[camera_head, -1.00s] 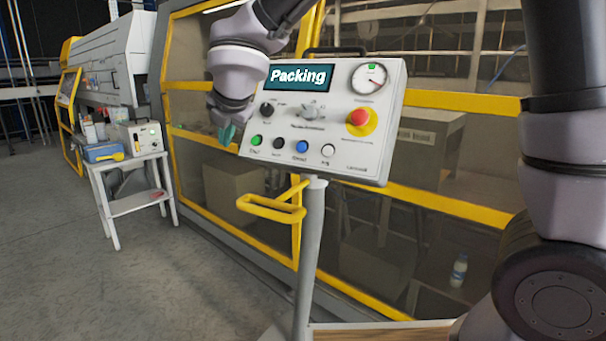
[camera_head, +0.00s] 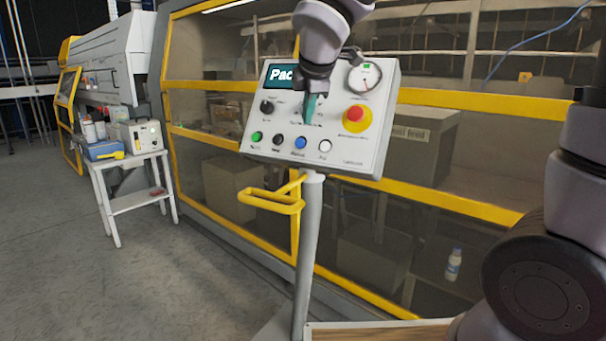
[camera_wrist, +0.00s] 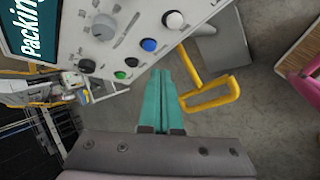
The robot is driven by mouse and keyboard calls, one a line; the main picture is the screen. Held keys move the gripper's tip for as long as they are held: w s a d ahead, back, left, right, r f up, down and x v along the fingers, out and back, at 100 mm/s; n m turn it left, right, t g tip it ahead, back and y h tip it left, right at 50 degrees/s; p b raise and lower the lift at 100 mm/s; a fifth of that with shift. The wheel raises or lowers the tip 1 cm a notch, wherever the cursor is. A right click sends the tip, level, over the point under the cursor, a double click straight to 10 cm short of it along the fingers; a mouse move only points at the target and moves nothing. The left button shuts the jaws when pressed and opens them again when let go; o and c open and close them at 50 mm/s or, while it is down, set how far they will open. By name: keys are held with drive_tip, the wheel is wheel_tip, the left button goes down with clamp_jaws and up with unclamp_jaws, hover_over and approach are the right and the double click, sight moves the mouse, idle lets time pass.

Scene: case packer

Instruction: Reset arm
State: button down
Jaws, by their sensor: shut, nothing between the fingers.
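My gripper (camera_head: 310,108) is in front of the control panel (camera_head: 350,150) in the head view, pointing down. Its teal fingers are shut with nothing between them. They cover the middle of the panel and the wrist hides part of the "Packing" screen (camera_head: 279,75). In the wrist view my closed fingers (camera_wrist: 168,75) point towards the panel's lower edge, near the blue button (camera_wrist: 149,45). I cannot tell from these views whether they touch the panel; they appear apart from it.
The panel stands on a grey post (camera_head: 308,240) with a yellow handle (camera_head: 270,200). The yellow-framed packing machine (camera_head: 455,206) is behind it. A small white table (camera_head: 130,203) with instruments stands at left. The floor (camera_head: 130,285) at left is clear.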

drive_tip(key=s+d+r+m+h, duration=0.1)
drive_tip(key=s+d+r+m, duration=0.1)
drive_tip(key=d+m, duration=0.8)
drive_tip(key=s+d+m+y, duration=0.1)
drive_tip(key=s+d+m, duration=1.1)
drive_tip(key=m, duration=0.3)
drive_tip(key=shift+s+d+r+m+g+y, duration=0.2)
drive_tip(key=shift+d+m+g+y, duration=0.1)
drive_tip(key=shift+d, duration=0.6)
